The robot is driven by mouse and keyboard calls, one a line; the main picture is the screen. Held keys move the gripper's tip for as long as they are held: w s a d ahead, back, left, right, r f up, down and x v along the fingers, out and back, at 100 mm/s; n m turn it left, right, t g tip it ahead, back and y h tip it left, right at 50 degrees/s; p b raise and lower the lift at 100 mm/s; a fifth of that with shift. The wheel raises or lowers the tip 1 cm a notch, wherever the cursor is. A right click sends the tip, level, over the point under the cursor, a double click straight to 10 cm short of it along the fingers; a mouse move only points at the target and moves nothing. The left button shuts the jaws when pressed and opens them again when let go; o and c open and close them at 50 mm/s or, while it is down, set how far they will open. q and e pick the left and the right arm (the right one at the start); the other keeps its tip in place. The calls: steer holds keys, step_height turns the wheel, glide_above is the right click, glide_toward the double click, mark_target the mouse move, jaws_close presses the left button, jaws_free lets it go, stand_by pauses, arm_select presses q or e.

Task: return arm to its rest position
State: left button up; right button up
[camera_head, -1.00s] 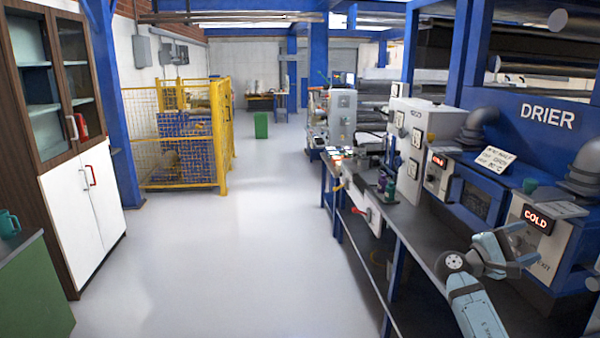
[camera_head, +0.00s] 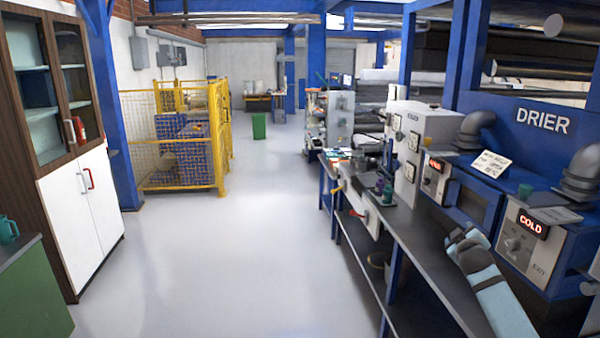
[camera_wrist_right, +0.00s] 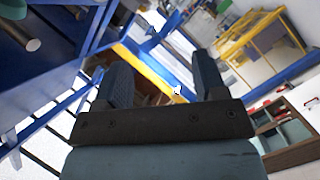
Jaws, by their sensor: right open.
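My right arm (camera_head: 500,295) comes in from the lower right in the head view, light blue, over the dark bench in front of the drier. Its far end points up and left above the bench; the gripper fingers cannot be made out there. In the right wrist view my right gripper (camera_wrist_right: 165,78) is open, its two dark fingers well apart with nothing between them. Past the fingers show blurred blue frames and a yellow cage (camera_wrist_right: 262,45). My left arm and gripper are not in view.
The blue drier (camera_head: 540,125) with lit COLD panels stands right behind the bench (camera_head: 425,265). Bottles and small items sit farther along it. A cabinet (camera_head: 80,210) and green unit stand at left. The yellow cage (camera_head: 165,160) is beyond. The grey floor between is clear.

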steer(key=s+a+f+m+g+y, duration=0.1)
steer(key=s+a+f+y, duration=0.2)
steer(key=s+a+f, duration=0.7)
steer(key=s+a+f+m+y, duration=0.1)
steer(key=s+a+f+y, duration=0.3)
steer(key=s+a+f, duration=0.55)
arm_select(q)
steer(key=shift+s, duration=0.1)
arm_select(e)
steer(key=s+a+f+g, duration=0.1)
steer(key=s+a+f, duration=0.2)
steer(key=s, duration=0.6)
steer(key=s+a+f+g+y, duration=0.1)
steer(key=s+a+f, duration=0.2)
steer(key=s, duration=0.7)
steer(key=s+a+f+g, duration=0.1)
steer(key=s+a+f, duration=0.2)
steer(key=s, duration=0.7)
steer(key=shift+f+m+y, duration=0.4)
steer(key=shift+f, duration=0.1)
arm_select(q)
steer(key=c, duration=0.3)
arm_select(e)
steer(key=c, duration=0.3)
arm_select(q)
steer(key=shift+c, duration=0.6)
arm_select(e)
steer(key=shift+d, duration=0.1)
steer(key=shift+c, duration=0.6)
